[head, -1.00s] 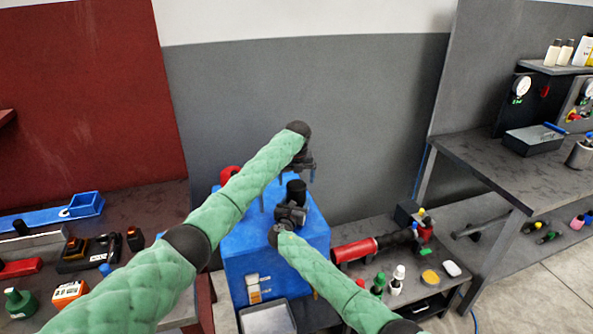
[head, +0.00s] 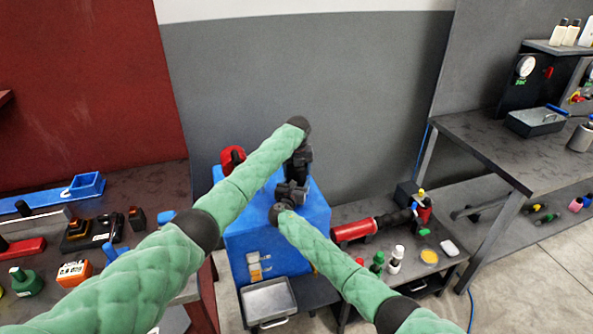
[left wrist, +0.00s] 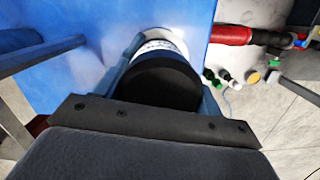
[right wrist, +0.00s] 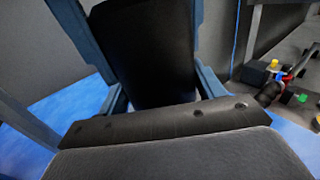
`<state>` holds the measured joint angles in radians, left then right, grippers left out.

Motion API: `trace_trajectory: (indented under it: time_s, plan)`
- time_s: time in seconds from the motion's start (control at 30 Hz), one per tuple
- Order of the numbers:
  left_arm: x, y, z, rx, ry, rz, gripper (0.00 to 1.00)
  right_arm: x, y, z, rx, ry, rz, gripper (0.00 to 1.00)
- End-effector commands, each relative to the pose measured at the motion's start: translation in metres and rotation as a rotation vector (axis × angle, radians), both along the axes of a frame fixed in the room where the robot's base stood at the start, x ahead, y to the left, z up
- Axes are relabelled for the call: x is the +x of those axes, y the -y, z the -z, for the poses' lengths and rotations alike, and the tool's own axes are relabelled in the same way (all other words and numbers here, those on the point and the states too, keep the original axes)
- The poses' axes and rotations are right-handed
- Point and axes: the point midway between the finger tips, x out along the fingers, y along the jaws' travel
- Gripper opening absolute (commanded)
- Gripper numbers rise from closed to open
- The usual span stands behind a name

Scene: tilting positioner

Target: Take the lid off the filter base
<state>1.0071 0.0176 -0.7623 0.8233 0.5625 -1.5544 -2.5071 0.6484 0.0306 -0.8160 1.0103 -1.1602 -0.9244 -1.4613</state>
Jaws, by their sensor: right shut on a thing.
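A black round lid (left wrist: 160,82) shows from above in the left wrist view, with the white-banded upper part of the filter base (left wrist: 160,47) beyond it. They stand on a blue block (head: 262,240). My left gripper (head: 298,168) points down over the lid, its fingers spread on either side; contact is not clear. My right gripper (head: 291,194) reaches in from the front, low at the same assembly, shut on it. In the right wrist view a black upright body (right wrist: 150,55) fills the space between its fingers. The joint between lid and base is hidden in the head view.
A metal tray (head: 268,301) sits in front of the block. A red object (head: 232,156) is behind it at left. Tools crowd the left bench.

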Motion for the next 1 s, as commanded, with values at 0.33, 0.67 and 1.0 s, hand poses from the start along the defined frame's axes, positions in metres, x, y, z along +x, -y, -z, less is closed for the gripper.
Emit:
trace_trajectory:
  time_s: [0.33, 0.67, 1.0]
  plan:
    - [-0.0001, 0.0001, -0.0006, -0.002, -0.002, -0.077, 0.41, 0.0027, 0.002, -0.0046, 0.001, 0.004, 0.002, 0.04]
    - [-0.0001, -0.0011, -0.0007, -0.001, -0.001, -0.376, 0.41, 0.0026, 0.002, -0.0043, 0.001, 0.004, 0.002, 0.04]
    - [-0.0002, -0.0011, -0.0006, 0.0, -0.001, -0.372, 0.41, 0.0024, 0.0019, -0.0038, 0.0, 0.004, 0.001, 0.04]
